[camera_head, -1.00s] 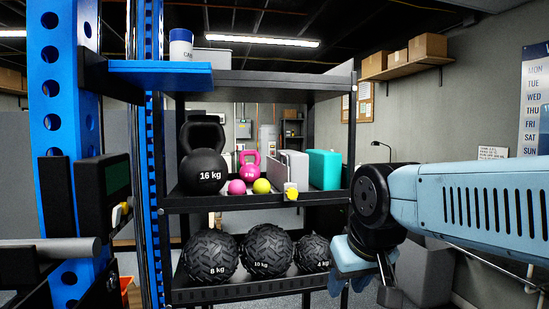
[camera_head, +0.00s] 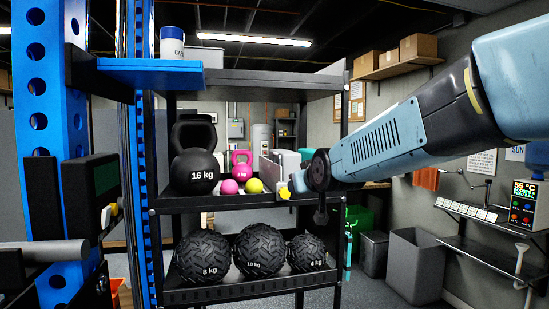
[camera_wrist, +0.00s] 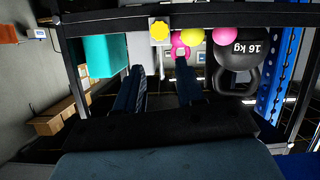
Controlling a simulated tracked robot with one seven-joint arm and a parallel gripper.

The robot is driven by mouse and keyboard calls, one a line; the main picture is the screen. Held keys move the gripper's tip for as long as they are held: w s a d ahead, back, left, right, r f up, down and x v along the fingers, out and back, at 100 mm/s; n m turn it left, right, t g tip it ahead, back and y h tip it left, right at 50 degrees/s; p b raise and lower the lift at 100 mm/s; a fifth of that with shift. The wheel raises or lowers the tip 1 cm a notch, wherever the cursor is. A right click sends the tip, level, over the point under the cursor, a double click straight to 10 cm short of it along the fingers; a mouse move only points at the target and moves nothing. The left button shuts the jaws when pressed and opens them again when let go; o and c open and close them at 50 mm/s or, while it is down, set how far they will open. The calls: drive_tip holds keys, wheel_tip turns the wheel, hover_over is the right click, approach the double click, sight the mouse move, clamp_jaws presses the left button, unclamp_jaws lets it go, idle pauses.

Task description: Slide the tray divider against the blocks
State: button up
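The divider is a pale grey upright plate on the middle shelf, with a yellow knob (camera_head: 284,193) at its front. The knob also shows in the wrist view (camera_wrist: 159,31). A teal block (camera_wrist: 102,50) stands beside it; in the head view the block (camera_head: 306,154) is mostly behind my arm. My gripper (camera_head: 297,183) is at the front of the shelf, just right of the knob in the head view. In the wrist view its two fingers (camera_wrist: 162,82) are apart with nothing between them, and the knob lies beyond their tips. Contact cannot be seen.
A pink ball (camera_head: 229,187), a yellow ball (camera_head: 254,186), a pink kettlebell (camera_head: 242,168) and a black 16 kg kettlebell (camera_head: 195,165) stand left of the knob. Several black balls (camera_head: 258,250) fill the lower shelf. A rack post (camera_head: 341,130) stands at the right.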

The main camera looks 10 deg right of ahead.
sight(280, 156)
drive_tip(key=w+r+t, duration=0.1)
drive_tip(key=w, duration=0.6)
drive_tip(key=w+r+t, duration=0.1)
drive_tip(key=w+r, duration=0.1)
drive_tip(key=w, duration=0.5)
drive_tip(key=w+r+t, duration=0.2)
drive_tip(key=w, duration=0.6)
drive_tip(key=shift+r+n, duration=0.1)
drive_tip(key=shift+n, duration=0.2)
clamp_jaws()
